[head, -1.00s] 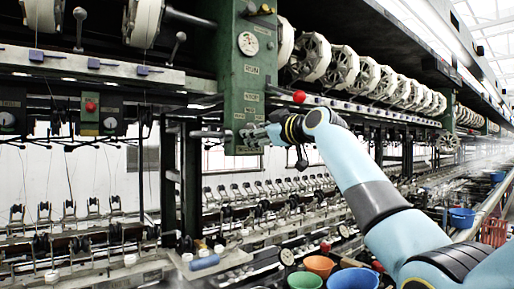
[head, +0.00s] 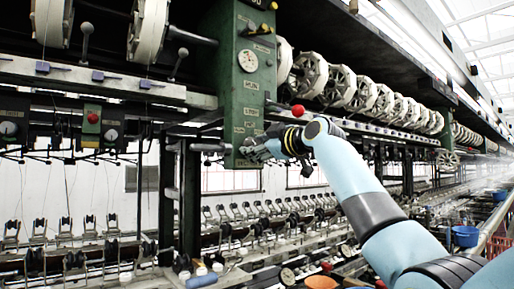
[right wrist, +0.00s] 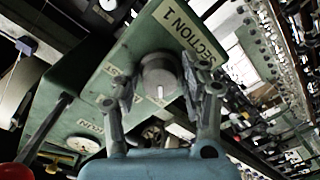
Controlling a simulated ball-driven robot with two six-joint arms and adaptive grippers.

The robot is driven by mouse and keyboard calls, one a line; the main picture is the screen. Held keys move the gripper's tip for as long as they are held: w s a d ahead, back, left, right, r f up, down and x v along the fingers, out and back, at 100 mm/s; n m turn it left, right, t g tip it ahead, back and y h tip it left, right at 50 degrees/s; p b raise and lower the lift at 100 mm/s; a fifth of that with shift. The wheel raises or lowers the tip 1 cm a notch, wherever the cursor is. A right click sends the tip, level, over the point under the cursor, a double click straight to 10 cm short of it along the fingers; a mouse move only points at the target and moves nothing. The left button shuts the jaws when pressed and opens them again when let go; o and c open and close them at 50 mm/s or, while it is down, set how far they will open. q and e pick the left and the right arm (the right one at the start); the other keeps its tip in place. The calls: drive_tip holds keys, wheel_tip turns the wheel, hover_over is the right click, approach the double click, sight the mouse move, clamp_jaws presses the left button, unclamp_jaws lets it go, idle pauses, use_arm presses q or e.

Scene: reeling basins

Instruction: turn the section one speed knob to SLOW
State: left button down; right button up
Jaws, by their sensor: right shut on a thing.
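The grey round speed knob (right wrist: 158,72) sits on the green panel (right wrist: 140,40) under a "SECTION 1" label in the right wrist view. A pale pointer line on its face points toward the bottom of that picture. Small labels flank the knob, too blurred to read surely. My right gripper (right wrist: 165,85) is shut on the knob, one finger on each side. In the head view my right gripper (head: 264,148) is at the lower part of the green column (head: 243,90); the knob is hidden there. My left gripper is not in view.
A red ball-ended lever (head: 298,110) stands close to my right gripper. A white dial (head: 248,60) is higher on the column. A row of white reels (head: 340,86) runs back to the right. A second control box with a red button (head: 93,118) is at the left.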

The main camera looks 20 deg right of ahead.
drive_tip(key=o, duration=0.9)
drive_tip(key=shift+o, duration=0.2)
drive_tip(key=v, duration=1.2)
